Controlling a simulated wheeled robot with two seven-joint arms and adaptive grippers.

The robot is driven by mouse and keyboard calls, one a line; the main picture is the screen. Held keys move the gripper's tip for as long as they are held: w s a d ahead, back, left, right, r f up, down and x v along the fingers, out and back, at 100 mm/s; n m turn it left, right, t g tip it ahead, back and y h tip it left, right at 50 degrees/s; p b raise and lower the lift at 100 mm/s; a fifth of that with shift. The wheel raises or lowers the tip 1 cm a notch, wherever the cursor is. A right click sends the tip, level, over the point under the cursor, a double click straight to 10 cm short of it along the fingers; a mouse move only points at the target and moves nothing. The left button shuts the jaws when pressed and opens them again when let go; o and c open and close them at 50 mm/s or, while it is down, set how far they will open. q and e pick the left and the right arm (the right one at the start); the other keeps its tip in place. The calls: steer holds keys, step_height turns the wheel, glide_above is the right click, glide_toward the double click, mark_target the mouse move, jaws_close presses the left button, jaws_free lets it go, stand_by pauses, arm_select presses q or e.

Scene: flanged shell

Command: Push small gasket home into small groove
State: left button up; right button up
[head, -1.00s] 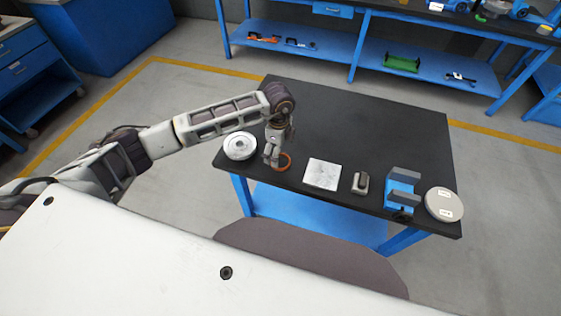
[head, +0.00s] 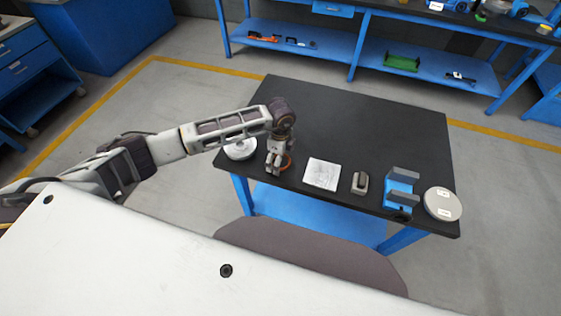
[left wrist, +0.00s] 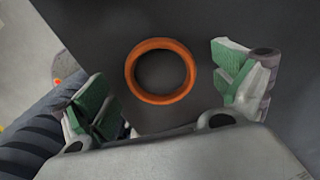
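An orange ring, the gasket (left wrist: 133,68), lies flat on the black table in the left wrist view, ahead of and between the spread green-padded fingers. In the head view the gasket (head: 289,161) is partly hidden by my left gripper (head: 273,168). My left gripper (left wrist: 165,98) is open and empty, with both fingers apart from the ring. A round silvery flanged shell (head: 240,150) stands at the table's left end, partly covered by my left arm. Its groove cannot be made out. My right gripper is not in view.
To the right on the black table (head: 350,120) are a pale square plate (head: 322,174), a small grey block-like item (head: 360,183), a blue fixture with grey uprights (head: 400,190) and a round light disc (head: 443,204). The table's back is clear.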

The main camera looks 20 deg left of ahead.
arm_select(q)
steer(key=c, duration=1.2)
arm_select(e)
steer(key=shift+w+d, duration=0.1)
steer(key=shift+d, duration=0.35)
arm_select(q)
steer(key=shift+r, duration=0.15)
steer(key=shift+r, duration=0.5)
step_height(320, 180, up, 9)
steer(key=shift+b, duration=0.4)
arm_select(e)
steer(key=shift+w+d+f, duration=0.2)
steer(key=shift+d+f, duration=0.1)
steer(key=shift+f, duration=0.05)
arm_select(q)
steer(key=shift+f, duration=0.1)
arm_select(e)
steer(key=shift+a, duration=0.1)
